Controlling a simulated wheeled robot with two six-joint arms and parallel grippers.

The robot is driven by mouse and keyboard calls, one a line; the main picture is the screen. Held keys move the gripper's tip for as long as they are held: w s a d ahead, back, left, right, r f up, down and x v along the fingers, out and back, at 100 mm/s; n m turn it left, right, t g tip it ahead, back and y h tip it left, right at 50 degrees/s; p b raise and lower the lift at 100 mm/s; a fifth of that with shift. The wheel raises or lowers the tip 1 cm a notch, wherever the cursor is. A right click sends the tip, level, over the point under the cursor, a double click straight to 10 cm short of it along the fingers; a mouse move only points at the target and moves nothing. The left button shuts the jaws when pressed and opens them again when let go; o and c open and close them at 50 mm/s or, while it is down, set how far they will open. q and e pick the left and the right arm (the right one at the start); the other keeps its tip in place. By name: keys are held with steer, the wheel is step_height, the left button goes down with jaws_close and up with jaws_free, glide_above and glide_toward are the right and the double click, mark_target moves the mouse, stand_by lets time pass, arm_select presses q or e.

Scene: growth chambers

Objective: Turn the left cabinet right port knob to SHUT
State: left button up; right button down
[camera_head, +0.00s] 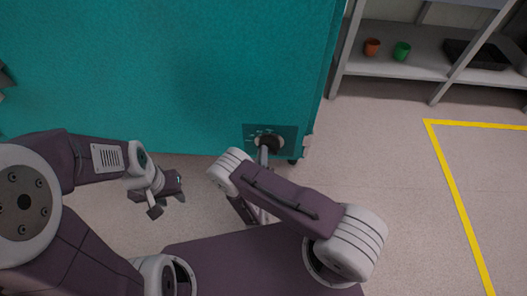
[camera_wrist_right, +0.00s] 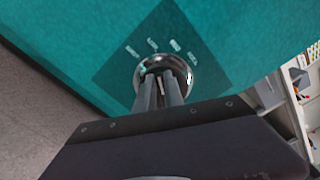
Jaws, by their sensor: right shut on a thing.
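The teal cabinet (camera_head: 170,70) fills the upper left of the head view.
A grey shelf (camera_head: 410,62) at the upper right holds an orange pot (camera_head: 372,47), a green pot (camera_head: 402,51) and a black tray (camera_head: 475,54). Yellow tape (camera_head: 455,185) marks the floor on the right. The floor between cabinet and tape is clear.

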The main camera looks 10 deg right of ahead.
steer(key=n, duration=0.2)
steer(key=f+n, duration=0.1)
steer(key=n, duration=0.2)
steer(key=shift+a+f+n, duration=0.15)
steer(key=shift+a+n, duration=0.05)
steer(key=shift+n, duration=0.1)
stand_by(0.4)
steer(key=c, duration=1.4)
jaws_free()
steer(key=shift+c, duration=0.2)
